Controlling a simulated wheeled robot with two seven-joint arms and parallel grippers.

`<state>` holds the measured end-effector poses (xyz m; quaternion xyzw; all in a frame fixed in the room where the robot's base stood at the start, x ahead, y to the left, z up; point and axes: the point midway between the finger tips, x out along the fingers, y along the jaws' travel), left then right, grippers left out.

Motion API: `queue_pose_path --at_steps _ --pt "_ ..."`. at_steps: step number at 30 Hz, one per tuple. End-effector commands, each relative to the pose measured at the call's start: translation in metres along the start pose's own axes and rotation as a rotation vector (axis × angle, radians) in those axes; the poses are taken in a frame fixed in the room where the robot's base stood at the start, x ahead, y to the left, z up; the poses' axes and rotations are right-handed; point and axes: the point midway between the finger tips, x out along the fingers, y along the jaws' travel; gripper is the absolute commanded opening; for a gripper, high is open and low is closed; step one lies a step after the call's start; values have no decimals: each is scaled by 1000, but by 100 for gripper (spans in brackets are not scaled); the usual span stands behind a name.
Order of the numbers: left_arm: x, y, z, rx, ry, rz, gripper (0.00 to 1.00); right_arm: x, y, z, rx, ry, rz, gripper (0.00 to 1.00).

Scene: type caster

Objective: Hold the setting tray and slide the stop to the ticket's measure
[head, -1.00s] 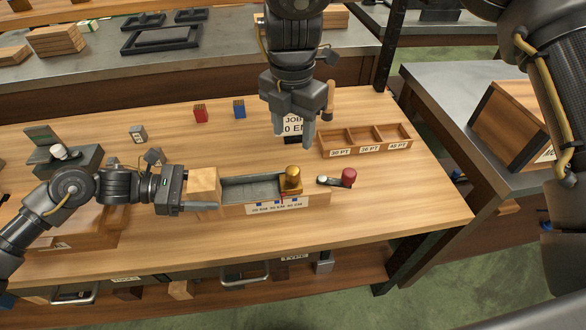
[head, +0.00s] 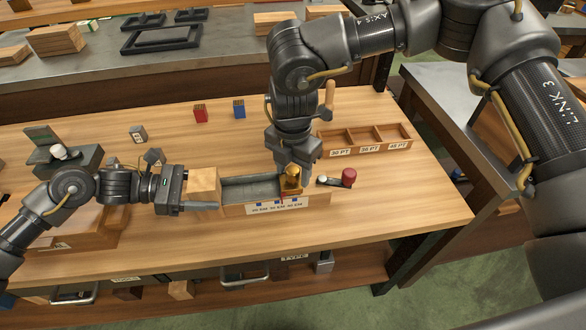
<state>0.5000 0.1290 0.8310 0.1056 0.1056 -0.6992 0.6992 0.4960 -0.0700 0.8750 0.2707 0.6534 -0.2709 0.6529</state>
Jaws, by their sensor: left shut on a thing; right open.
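The setting tray (head: 235,209) is a long wooden tray with a grey metal channel, lying on the bench with a measure label (head: 277,206) on its front. The brass stop (head: 291,183) sits near the tray's right end, with a red pointer below it at the label. My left gripper (head: 200,205) is shut on the tray's left end, by the pale wooden block. My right gripper (head: 294,168) is open and points down at the stop, its fingers about the knob; I cannot tell whether they touch it. The ticket is hidden behind my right arm.
A lever with a red knob (head: 349,176) lies just right of the tray. A three-part wooden box (head: 365,140) with PT labels stands behind it. Red (head: 200,113) and blue (head: 239,108) blocks stand at the back. The bench front is clear.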

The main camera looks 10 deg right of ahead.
Motion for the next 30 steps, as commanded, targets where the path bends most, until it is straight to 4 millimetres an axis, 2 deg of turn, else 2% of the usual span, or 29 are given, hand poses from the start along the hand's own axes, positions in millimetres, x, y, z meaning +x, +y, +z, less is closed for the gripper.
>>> queue_pose_path --at_steps 8,11,18,22,30 --pt "0 0 0 -1 1 -1 36 2 0 0 0 0 0 52" --pt "0 -1 -1 -1 1 -1 36 2 0 0 0 0 0 41" --pt "0 -1 -1 -2 1 -1 36 2 0 0 0 0 0 10" --pt "0 -1 -1 -2 1 -1 36 2 5 -5 -1 -1 0 10" --pt "0 -1 0 -1 0 -2 36 2 36 -36 -2 0 1 10"
